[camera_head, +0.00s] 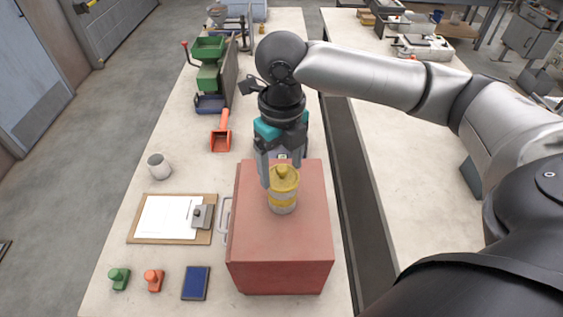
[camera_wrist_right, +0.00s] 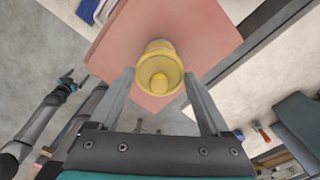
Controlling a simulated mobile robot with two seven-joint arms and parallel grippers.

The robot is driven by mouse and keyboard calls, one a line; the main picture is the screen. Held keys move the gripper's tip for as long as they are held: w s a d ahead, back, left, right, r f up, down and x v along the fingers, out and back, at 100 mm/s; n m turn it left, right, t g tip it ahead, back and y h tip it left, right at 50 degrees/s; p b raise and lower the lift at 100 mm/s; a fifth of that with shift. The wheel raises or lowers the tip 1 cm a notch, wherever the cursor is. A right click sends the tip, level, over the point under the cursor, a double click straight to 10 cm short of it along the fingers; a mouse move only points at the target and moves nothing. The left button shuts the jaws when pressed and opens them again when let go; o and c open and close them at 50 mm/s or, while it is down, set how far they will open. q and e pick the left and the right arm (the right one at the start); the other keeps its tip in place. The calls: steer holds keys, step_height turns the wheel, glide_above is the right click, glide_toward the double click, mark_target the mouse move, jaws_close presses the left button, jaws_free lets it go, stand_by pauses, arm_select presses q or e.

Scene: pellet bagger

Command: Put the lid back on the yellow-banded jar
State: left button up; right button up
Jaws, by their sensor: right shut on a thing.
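The yellow-banded jar (camera_head: 283,204) is pale with a yellow band and stands upright on the red box. Its yellow lid (camera_head: 284,182), with a round knob, is at the jar's mouth, level as far as I can see. Whether it is fully seated cannot be told. In the wrist view the lid (camera_wrist_right: 160,72) hides most of the jar.
The red box (camera_head: 275,250) has a handle on its left. Left of it are a clipboard (camera_head: 160,215), a grey mug (camera_head: 158,165), an orange scoop (camera_head: 221,135), green and orange knobbed pieces and a blue pad (camera_head: 196,283). A green machine (camera_head: 208,60) stands behind. A gap separates the two benches.

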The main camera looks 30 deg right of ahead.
steer(key=o, duration=1.3)
steer(key=shift+c, duration=0.2)
steer(key=shift+r, duration=0.1)
step_height(320, 180, up, 2)
steer(key=p, duration=0.3)
steer(key=shift+r, duration=2.4)
jaws_close()
